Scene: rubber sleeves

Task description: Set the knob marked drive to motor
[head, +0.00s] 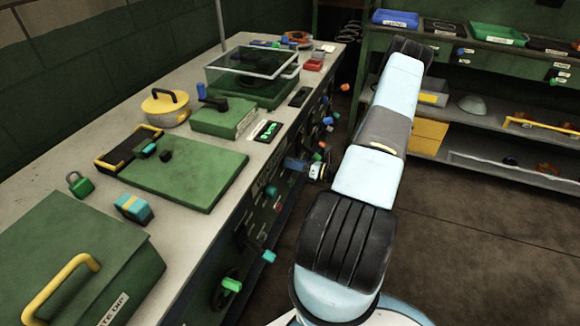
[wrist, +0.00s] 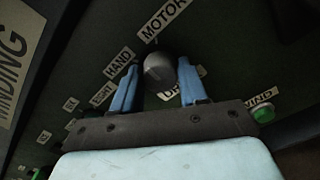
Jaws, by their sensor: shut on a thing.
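A dark round knob (wrist: 158,70) sits on the dark green panel between my gripper's blue fingers in the wrist view. My gripper (wrist: 157,82) is shut on this knob, one finger on each side. A MOTOR label (wrist: 163,20) is just above the knob, and a HAND label (wrist: 119,62) is to its upper left. A label below the knob is partly hidden by the gripper, so its word is unclear. The knob's pointer is too dark to read. In the head view my gripper (head: 294,164) is at the bench's front panel, and the knob is hidden.
The bench front (head: 262,215) carries several other knobs and handles, including a green-handled crank (head: 231,285). In the wrist view a green knob (wrist: 262,114) is at right. Open floor (head: 450,240) lies right of the bench, before a shelf unit (head: 500,95).

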